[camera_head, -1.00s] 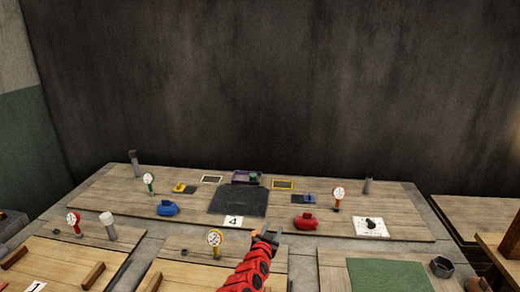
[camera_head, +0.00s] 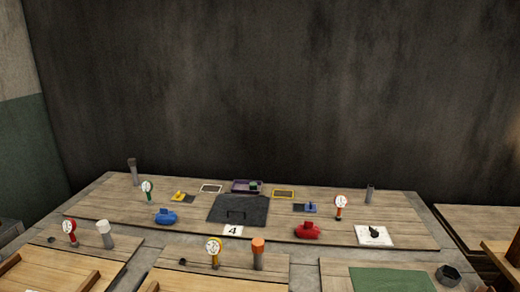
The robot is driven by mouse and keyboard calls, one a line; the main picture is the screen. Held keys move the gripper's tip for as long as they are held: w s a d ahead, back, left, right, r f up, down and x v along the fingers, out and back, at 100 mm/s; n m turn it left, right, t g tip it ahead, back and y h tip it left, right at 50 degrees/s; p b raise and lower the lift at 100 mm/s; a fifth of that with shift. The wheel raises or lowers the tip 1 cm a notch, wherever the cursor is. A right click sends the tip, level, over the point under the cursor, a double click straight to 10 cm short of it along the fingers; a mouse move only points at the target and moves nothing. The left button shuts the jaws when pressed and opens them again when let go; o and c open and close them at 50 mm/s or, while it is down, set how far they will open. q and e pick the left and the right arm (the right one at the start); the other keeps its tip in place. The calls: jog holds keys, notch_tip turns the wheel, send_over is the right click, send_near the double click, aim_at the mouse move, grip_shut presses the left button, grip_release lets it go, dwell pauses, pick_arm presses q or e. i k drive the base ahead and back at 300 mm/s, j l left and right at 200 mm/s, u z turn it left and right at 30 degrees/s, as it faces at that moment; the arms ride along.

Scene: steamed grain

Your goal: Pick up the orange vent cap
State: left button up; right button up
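The orange vent cap (camera_head: 258,245) sits on top of a grey upright pipe (camera_head: 258,262) on the near middle wooden board. It stands just right of a yellow-rimmed gauge (camera_head: 214,248). Nothing covers the cap. Neither of my grippers shows in the head view now.
A white-capped pipe (camera_head: 105,234) and a red-rimmed gauge (camera_head: 70,230) stand on the near left board. Behind are a blue valve (camera_head: 165,217), a red valve (camera_head: 307,230), a dark plate (camera_head: 238,207) and a "4" card (camera_head: 233,231). A green mat (camera_head: 392,280) lies at the near right.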

aim_at(258, 244)
jog(key=i+j, duration=0.2)
jog(key=j, duration=0.15)
jog(key=i+j+z, duration=0.1)
jog(key=j, duration=0.25)
jog(key=i+j+z, duration=0.1)
jog(key=i+j, duration=0.3)
jog(key=j, duration=0.35)
